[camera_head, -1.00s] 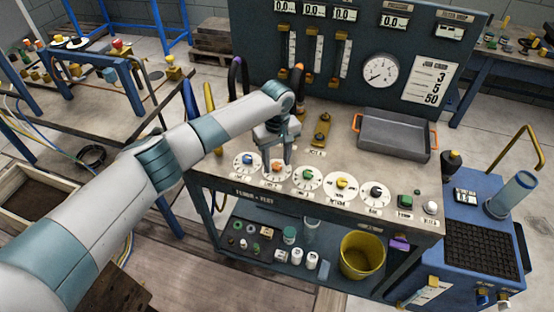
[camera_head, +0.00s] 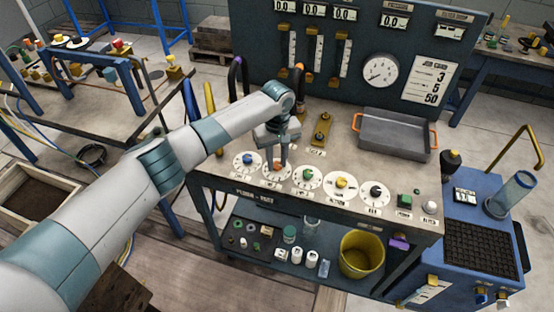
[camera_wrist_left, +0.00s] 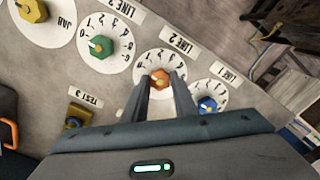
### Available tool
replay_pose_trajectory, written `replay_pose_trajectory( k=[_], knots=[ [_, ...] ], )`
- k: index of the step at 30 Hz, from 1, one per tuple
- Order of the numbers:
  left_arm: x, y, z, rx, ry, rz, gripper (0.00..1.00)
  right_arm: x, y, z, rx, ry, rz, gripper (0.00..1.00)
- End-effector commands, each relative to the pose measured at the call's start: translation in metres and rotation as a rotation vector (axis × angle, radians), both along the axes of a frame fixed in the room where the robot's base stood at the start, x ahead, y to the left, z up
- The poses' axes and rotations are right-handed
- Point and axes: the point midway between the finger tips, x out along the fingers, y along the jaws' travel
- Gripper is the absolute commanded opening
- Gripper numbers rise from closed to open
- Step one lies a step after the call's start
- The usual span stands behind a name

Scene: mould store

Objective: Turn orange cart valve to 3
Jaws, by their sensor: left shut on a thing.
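The orange valve knob (camera_head: 276,168) sits on a round white dial, second from the left in the row along the cart's front edge. In the left wrist view, the orange knob (camera_wrist_left: 160,78) is between my finger ends, and its dial label reads LINE 2. My left gripper (camera_head: 280,161) reaches down over this knob and is shut on it; the fingers (camera_wrist_left: 162,84) also show in the left wrist view. The dial's numbers are upside down there and partly covered by the fingers. I cannot read where the knob points. My right gripper is not in view.
A blue knob (camera_head: 248,160) is just left of the orange one and a green knob (camera_head: 308,174) just right. A yellow knob (camera_head: 342,182) and a black knob (camera_head: 376,190) follow. A grey tray (camera_head: 394,134) stands behind them. A yellow bucket (camera_head: 362,254) is below.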

Motion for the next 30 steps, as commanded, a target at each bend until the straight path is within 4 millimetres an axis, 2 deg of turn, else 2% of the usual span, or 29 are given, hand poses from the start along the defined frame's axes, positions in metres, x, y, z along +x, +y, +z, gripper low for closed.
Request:
replay_pose_trajectory(
  k=[8,30],
  knots=[
    [-0.001,0.0,0.002,-0.001,0.004,-0.194,0.03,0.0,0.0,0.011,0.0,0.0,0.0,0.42],
    [-0.001,0.0,0.001,-0.002,0.003,-0.893,0.03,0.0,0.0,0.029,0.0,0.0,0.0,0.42]
  ],
)
